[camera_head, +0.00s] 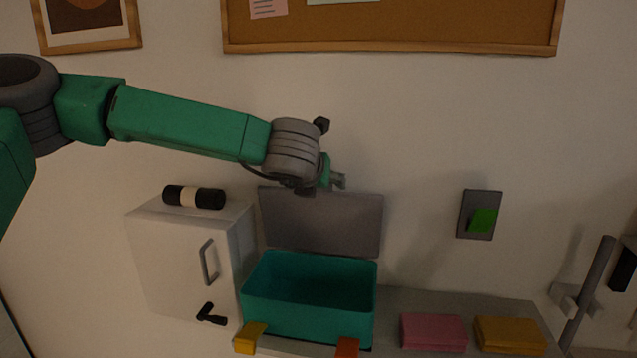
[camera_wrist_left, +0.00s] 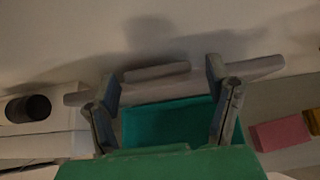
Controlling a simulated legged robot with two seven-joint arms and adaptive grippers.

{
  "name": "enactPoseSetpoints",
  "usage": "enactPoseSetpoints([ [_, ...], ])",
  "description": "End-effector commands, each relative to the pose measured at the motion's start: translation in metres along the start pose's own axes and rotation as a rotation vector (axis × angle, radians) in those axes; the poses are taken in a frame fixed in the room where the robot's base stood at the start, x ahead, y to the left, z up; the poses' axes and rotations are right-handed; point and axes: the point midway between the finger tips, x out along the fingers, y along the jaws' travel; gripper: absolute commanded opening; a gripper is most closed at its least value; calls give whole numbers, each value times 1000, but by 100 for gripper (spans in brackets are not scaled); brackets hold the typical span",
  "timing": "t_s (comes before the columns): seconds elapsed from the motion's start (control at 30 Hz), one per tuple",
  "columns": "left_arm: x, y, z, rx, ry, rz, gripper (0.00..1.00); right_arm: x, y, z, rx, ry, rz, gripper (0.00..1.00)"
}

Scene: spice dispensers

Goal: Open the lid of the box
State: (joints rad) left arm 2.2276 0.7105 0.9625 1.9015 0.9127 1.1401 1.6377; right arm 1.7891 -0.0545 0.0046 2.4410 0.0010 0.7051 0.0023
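A teal box (camera_head: 310,315) stands on the counter in the middle of the head view. Its grey lid (camera_head: 325,225) stands raised and near upright at the back edge, and the inside of the box shows dark and seemingly empty. My left gripper (camera_head: 337,181) is at the lid's top edge; I cannot tell whether it touches. In the left wrist view my left gripper (camera_wrist_left: 165,77) has its two fingers wide apart, with the lid's edge (camera_wrist_left: 150,92) and the teal box (camera_wrist_left: 165,125) beyond them. My right gripper is not in view.
A white cabinet (camera_head: 180,255) with a black-and-white roll (camera_head: 194,197) on top stands left of the box. Pink (camera_head: 433,331) and yellow (camera_head: 510,335) blocks lie to the right. A green wall switch (camera_head: 482,220) and a grey lever (camera_head: 588,290) are further right.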

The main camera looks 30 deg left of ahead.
Motion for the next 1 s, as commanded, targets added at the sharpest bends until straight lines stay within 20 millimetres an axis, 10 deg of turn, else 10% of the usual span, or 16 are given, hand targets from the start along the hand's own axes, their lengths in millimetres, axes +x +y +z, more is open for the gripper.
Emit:
enactPoseSetpoints([
  [0.27,-4,0,0,0,1,0,72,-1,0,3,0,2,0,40],
  [1.0,-117,1,-1,-1,2,0,72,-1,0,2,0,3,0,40],
])
